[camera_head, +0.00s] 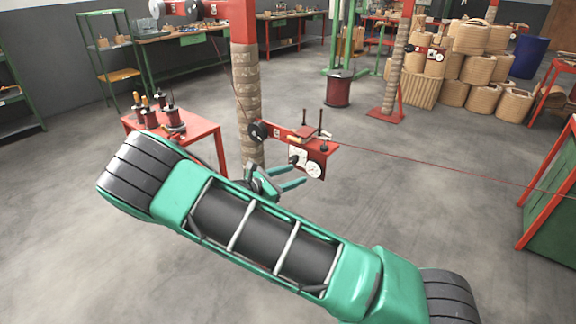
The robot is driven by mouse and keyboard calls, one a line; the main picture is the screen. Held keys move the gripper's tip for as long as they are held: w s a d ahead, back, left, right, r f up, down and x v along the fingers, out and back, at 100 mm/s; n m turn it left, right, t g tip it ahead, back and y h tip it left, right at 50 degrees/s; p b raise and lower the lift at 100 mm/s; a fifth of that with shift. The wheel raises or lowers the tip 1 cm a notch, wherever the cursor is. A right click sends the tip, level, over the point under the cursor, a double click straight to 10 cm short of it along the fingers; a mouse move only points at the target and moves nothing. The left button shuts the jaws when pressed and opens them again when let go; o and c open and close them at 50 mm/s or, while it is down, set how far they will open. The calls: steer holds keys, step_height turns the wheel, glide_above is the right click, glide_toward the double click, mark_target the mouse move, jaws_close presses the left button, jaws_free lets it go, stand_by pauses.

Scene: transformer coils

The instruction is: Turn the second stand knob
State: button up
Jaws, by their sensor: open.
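A red stand fixture (290,133) sticks out from the wrapped column in the middle of the view. A similar fixture (430,53) is on a column farther back. Which one is the second stand is not clear.
A thin wire (430,164) runs from the fixture to the right, towards a green-and-red cabinet (550,200). A red table (185,130) with spools stands at left. The wrapped column (247,90) rises behind my arm.

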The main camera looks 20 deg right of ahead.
mark_target(292, 161)
steer(key=w+a+f+n+t, duration=0.1)
steer(key=w+a+n+t, duration=0.25)
steer(key=a, duration=0.35)
steer(key=shift+n+h, duration=0.3)
steer(key=shift+n, duration=0.15)
steer(key=x, duration=1)
steer(key=shift+s+d, duration=0.1)
steer(key=shift+d, duration=0.2)
steer(key=c, duration=1.1)
